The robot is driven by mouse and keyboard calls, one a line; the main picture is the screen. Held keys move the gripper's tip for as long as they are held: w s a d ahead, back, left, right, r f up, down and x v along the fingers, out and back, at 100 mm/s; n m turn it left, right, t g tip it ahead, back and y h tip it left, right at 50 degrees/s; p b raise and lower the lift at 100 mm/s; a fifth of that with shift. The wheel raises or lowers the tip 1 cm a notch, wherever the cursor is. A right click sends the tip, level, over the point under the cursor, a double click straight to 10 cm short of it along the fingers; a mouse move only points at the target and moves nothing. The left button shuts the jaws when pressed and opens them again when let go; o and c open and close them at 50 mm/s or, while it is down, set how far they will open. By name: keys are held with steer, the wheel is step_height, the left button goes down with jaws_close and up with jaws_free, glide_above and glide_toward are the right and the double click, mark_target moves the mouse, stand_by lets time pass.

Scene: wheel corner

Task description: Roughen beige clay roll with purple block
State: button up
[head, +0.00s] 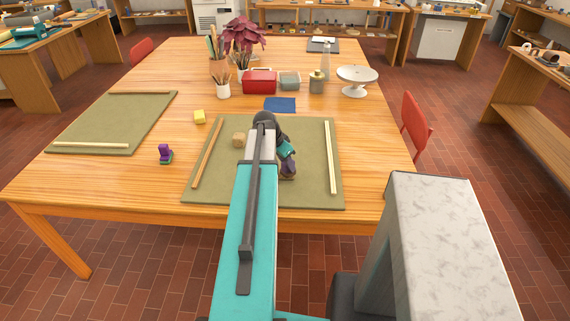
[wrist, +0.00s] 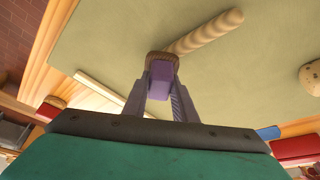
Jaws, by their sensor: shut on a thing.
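My gripper (wrist: 160,98) is shut on a purple block (wrist: 160,80) with a brown, rough-looking end face. The purple block also shows in the head view (head: 288,168), low over the olive mat (head: 300,196). The beige clay roll (wrist: 207,31) lies on the mat in the wrist view, with ridges or marks along it. Its near end meets the block's brown end in the picture; I cannot tell whether they touch. In the head view my arm hides the roll.
A pale lump (head: 238,140) sits on the mat's left part, inside a brown stick (head: 207,153). A pale stick (head: 332,157) lies on the right. A blue cloth (head: 280,104) lies behind.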

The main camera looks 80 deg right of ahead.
steer(key=shift+s, duration=0.85)
steer(key=shift+d, duration=0.1)
steer(key=shift+r+p, duration=1.55)
steer(key=shift+r, duration=1.5)
steer(key=shift+w, duration=0.1)
